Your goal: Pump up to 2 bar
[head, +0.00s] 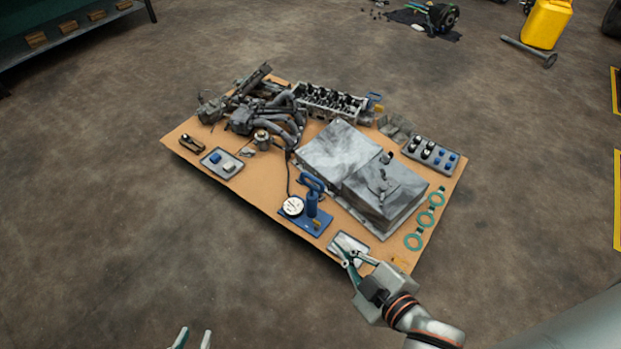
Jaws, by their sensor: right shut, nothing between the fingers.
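A blue hand pump (312,204) with an upright cylinder and a handle on top stands on a blue base plate near the front edge of the tabletop. A round white gauge (292,206) sits at its left; its needle reading is too small to tell. A dark hose (289,178) runs from the pump toward the engine parts behind. My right gripper (343,252) is shut and empty, over a small tray to the right of the pump and apart from it. My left gripper (194,338) is open and empty at the bottom edge, over the floor, away from the table.
The floor in front is clear.

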